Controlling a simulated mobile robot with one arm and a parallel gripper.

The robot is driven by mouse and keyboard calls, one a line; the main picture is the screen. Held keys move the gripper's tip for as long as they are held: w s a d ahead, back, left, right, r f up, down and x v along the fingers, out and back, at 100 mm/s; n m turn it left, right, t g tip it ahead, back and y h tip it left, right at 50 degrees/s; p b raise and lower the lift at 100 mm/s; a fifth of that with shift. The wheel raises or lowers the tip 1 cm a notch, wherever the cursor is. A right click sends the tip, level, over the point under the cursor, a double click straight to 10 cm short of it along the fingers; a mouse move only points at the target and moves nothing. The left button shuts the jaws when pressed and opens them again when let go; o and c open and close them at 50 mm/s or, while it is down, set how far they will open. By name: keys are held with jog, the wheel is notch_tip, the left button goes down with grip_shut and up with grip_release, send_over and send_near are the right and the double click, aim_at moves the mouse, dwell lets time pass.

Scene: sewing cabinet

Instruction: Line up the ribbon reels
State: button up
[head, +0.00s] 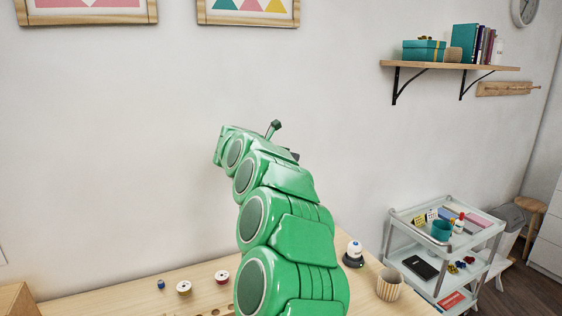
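A white reel with a yellowish rim (184,288) and a white reel with a red centre (222,277) are on the wooden table at the lower left, apart from each other. A small blue piece (161,284) is to their left; it is too small to tell whether it is a reel. Dark round spots in the tabletop (226,308) lie in front of the red-centred reel, partly cut by the frame edge. My green arm rises through the middle and hides part of the table. My gripper's fingers do not show.
A white-topped dark object (354,254) and a striped cup (389,284) stand on the table right of my arm. A wall shelf (450,65) holds boxes and books.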

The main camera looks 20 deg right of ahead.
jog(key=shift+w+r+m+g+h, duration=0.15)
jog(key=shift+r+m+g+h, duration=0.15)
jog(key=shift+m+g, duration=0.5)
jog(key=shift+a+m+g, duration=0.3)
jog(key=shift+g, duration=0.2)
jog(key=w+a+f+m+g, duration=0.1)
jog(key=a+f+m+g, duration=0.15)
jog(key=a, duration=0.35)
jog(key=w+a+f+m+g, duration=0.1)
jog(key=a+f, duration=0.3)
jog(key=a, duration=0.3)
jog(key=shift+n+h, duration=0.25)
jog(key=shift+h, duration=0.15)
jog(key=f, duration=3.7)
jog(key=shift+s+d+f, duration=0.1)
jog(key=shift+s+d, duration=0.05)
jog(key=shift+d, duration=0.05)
